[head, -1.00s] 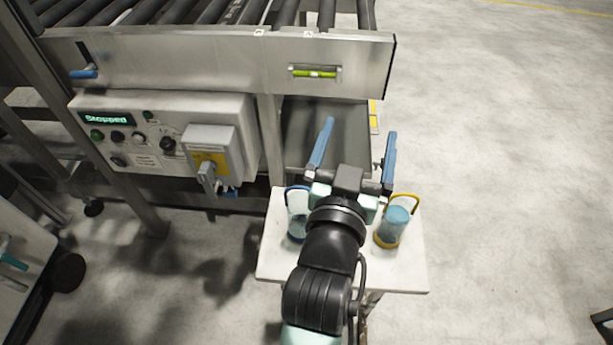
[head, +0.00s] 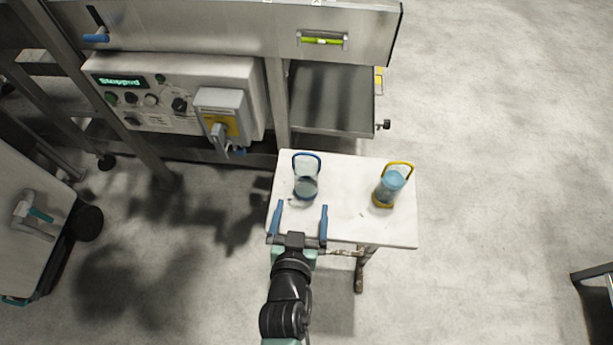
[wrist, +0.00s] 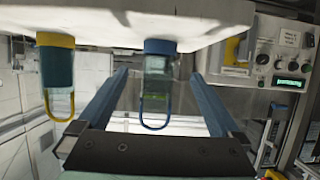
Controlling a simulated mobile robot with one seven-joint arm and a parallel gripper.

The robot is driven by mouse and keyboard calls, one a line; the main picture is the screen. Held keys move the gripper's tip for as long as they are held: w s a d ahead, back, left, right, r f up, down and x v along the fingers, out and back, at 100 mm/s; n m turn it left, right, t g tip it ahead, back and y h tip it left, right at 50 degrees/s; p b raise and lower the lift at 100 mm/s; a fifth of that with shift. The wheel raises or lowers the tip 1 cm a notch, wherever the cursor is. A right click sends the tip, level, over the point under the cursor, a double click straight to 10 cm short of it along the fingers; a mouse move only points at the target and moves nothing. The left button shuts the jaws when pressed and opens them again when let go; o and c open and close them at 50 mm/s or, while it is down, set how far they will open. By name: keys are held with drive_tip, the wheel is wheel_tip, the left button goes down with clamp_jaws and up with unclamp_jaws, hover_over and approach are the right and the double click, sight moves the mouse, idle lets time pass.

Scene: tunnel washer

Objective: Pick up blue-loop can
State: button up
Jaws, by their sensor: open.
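The blue-loop can (head: 305,189) is a clear, greyish can with a blue band and a raised blue loop. It stands upright on the left part of the small white table (head: 345,225). My gripper (head: 301,206) is open and empty at the table's near edge, its two blue fingers pointing toward this can. In the wrist view, which is upside down, the blue-loop can (wrist: 157,78) appears centred between the fingers, seemingly just beyond their tips. A second can (head: 389,187), with pale blue contents and a yellow loop, stands to the right; it also shows in the wrist view (wrist: 57,68).
Behind the table is a metal roller frame with a grey tray (head: 330,100). A control panel (head: 165,95) with a grey switch box is at the left. A white cart (head: 35,215) stands far left. The floor at right is mostly clear.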

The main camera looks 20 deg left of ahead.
sight(305, 193)
drive_tip(key=shift+x, duration=3.6)
drive_tip(key=shift+r, duration=0.2)
drive_tip(key=c, duration=1.4)
